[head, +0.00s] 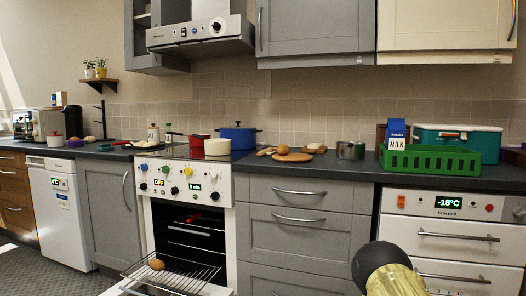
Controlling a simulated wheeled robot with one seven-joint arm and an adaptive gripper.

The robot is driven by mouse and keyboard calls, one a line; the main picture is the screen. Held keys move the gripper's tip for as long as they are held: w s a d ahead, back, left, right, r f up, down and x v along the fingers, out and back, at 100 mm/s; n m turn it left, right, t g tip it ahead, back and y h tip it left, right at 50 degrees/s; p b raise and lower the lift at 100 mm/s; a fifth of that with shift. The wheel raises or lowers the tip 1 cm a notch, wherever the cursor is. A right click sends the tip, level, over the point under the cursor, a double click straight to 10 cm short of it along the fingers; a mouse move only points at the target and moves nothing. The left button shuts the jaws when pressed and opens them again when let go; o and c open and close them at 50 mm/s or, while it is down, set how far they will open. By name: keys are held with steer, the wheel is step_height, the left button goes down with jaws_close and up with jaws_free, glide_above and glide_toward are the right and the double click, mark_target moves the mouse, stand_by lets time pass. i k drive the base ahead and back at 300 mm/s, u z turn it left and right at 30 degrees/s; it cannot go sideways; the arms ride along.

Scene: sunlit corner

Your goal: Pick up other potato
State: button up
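One brown potato (157,264) lies on the pulled-out wire rack (185,278) of the open oven, near its left side. A second brown, rounded thing (283,149) that looks like a potato sits on a round wooden board (291,157) on the counter, right of the stove. It is small in the picture, so I cannot be sure of it. A black and gold part of my arm shows at the bottom right. My gripper's fingers are not in view.
The open oven (187,232) and its rack jut into the floor space. A green crate (430,160), milk carton (397,134), metal pot (350,150) and blue pot (238,137) stand on the counter (330,167). Bare counter shows in front of the board.

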mark_target(282, 150)
steer(key=u, duration=0.6)
steer(key=i, duration=1.5)
steer(key=z, duration=0.2)
